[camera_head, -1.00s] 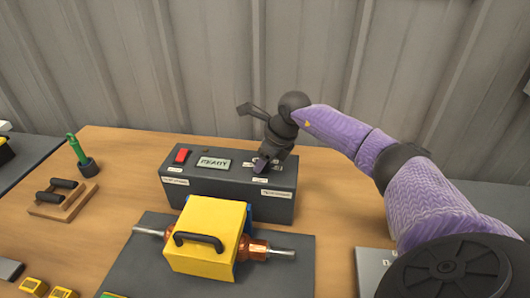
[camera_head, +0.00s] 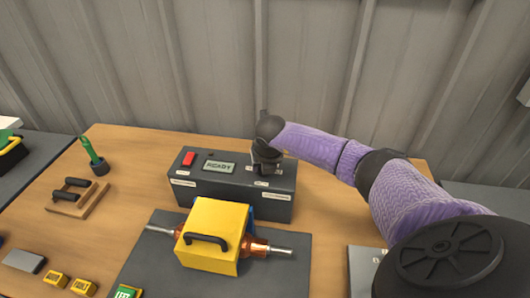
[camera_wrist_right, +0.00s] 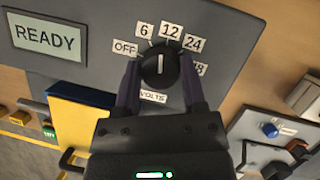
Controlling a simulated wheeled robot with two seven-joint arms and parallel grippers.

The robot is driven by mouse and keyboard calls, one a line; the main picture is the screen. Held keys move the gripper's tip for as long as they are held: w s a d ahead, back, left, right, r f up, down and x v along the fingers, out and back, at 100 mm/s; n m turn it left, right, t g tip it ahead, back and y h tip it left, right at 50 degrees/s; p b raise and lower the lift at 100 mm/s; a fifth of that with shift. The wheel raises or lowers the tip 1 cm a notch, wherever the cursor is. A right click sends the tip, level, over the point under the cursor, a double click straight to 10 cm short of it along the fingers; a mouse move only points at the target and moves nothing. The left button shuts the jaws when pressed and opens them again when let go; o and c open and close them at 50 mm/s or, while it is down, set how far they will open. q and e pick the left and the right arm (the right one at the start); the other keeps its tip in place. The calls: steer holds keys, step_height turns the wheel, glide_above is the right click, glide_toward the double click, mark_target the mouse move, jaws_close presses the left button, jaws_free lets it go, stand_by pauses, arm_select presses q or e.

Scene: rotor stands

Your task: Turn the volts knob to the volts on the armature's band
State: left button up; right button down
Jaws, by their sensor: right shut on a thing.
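The volts knob (camera_wrist_right: 160,67) is round and black with a white pointer line, on the sloping panel of a dark grey tester box (camera_head: 225,206). Labels OFF, 6, 12, 24 and a partly covered 48 surround it. The line points up, roughly between 6 and 12. My right gripper (camera_wrist_right: 160,80) has a finger on each side of the knob and is shut on it; it also shows in the head view (camera_head: 266,166), hiding the knob. The armature (camera_head: 258,246), copper with a steel shaft, lies under a yellow cover (camera_head: 210,229); no band reading is legible. My left gripper is not in view.
The box has a red switch (camera_head: 188,158) and a display (camera_head: 219,170) reading READY. A wooden stand (camera_head: 78,198) with black grips and a green-handled tool (camera_head: 91,148) stand left. Yellow blocks (camera_head: 83,286) lie at the front left.

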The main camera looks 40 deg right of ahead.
steer(key=shift+m+h, duration=0.3)
steer(key=shift+m, duration=0.5)
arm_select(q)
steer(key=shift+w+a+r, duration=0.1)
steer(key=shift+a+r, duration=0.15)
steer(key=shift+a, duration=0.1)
arm_select(e)
steer(key=shift+m+g, duration=0.3)
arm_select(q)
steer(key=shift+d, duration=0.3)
arm_select(e)
steer(key=shift+c, duration=0.8)
jaws_free()
